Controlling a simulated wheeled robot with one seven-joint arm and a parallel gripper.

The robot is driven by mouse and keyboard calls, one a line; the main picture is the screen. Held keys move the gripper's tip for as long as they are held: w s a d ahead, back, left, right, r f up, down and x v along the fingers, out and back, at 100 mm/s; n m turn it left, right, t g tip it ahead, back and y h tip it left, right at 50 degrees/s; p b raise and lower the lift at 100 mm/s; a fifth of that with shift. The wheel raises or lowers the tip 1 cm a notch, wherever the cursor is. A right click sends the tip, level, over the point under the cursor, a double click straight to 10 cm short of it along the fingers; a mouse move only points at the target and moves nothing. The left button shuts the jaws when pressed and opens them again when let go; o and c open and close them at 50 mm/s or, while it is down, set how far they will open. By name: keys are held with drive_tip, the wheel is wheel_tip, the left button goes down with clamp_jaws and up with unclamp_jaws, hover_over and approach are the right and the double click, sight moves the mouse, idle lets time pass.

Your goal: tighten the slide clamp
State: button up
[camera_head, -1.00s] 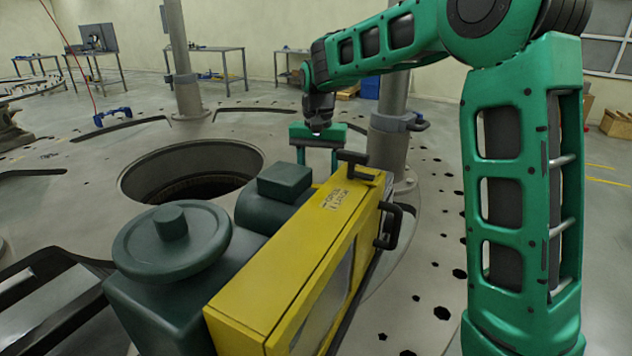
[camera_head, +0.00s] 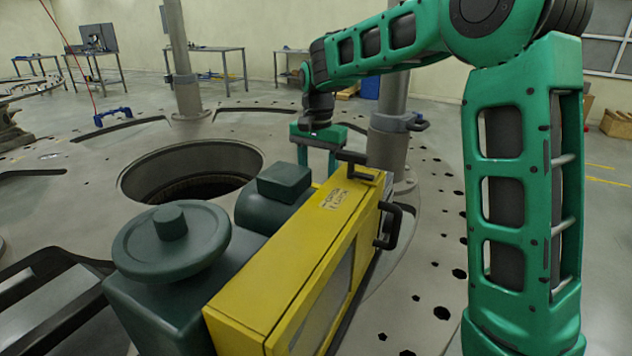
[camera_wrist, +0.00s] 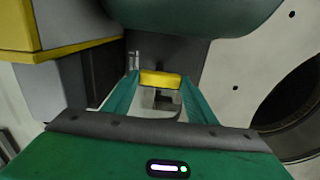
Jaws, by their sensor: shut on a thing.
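The machine (camera_head: 290,270) has a yellow housing, a dark green body and a round green handwheel (camera_head: 172,238) on top. My green gripper (camera_head: 317,158) points down behind its far end, and the housing hides the fingertips in the head view. In the wrist view, my gripper's two green fingers are on either side of a small yellow block (camera_wrist: 160,79), apparently the slide clamp's handle, and are shut on it. A grey metal part (camera_wrist: 163,101) shows just below the block. The rest of the clamp is hidden.
A round pit (camera_head: 190,170) opens in the plate left of my gripper. A grey post (camera_head: 390,140) stands close on its right. Black handles (camera_head: 388,225) stick out from the housing. Work tables (camera_head: 205,65) stand far back.

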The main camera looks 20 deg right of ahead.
drive_tip(key=shift+w+a+r, duration=0.1)
drive_tip(key=shift+a, duration=0.05)
drive_tip(key=o, duration=1.1)
drive_tip(key=shift+c, duration=0.2)
wheel_tip(320, 180, up, 11)
drive_tip(key=shift+f, duration=0.2)
